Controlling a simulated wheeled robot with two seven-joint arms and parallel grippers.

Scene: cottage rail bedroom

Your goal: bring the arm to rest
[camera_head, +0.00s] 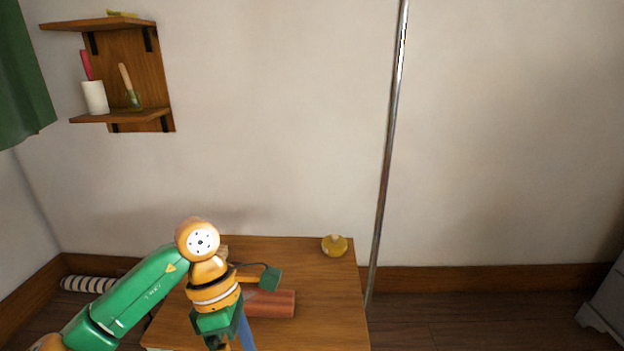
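My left arm (140,291), green and orange, comes in from the lower left. It bends at an orange joint above the wooden table (325,285), and its wrist part points down toward the bottom edge of the head view. The fingertips of my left gripper are not clearly shown, so I cannot tell whether it is open or shut. My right arm and gripper are out of view.
A round yellow object (334,246) sits at the back right. A metal pole (386,165) stands behind the table's right side. A wall shelf (128,75) hangs upper left.

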